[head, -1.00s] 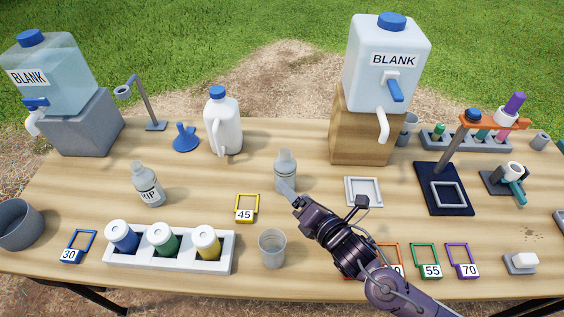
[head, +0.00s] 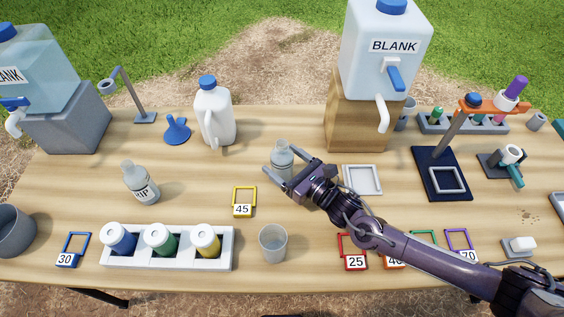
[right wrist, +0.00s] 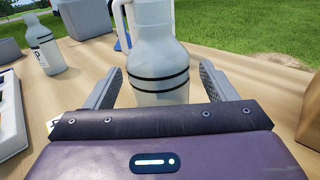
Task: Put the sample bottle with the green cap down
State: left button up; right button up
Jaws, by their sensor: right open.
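A clear bottle (head: 282,158) with two dark bands stands upright on the table, left of the wooden block. No green cap shows on it in either view. My right gripper (head: 283,172) is open, with its fingers on either side of this bottle's lower part. In the right wrist view the bottle (right wrist: 162,62) stands between the spread fingers, with a gap on each side; its base is hidden behind the gripper body. My left gripper is not in view.
A RIP bottle (head: 141,183), a yellow 45 frame (head: 243,202) and a clear cup (head: 273,243) stand nearby. A white jug (head: 214,115) is behind to the left. A white rack (head: 225,262) holds blue, green and yellow containers. A white square frame (head: 362,180) lies to the right.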

jog(key=shift+w+a, duration=0.35)
jog(key=shift+a, duration=0.05)
jog(key=c, duration=1.1)
jog(key=shift+r, duration=0.15)
